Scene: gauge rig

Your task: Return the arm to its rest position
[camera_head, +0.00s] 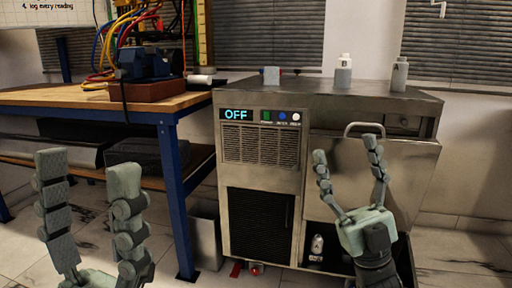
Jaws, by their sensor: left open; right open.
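My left gripper (93,180) is at the lower left, in front of the wooden workbench (60,97). Its two fingers stand upright and apart, with nothing between them. My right gripper (347,152) is at the right, in front of the metal cabinet's right-hand front panel (410,180). Its fingers point up and are spread, with nothing held between them. The picture does not show clearly whether it touches the panel.
The metal cabinet (262,185) has a display reading "OFF" (236,115) and several buttons. Bottles marked B (343,75) and A (399,76) and a small grey block (271,76) stand on top. A can (317,244) is low down.

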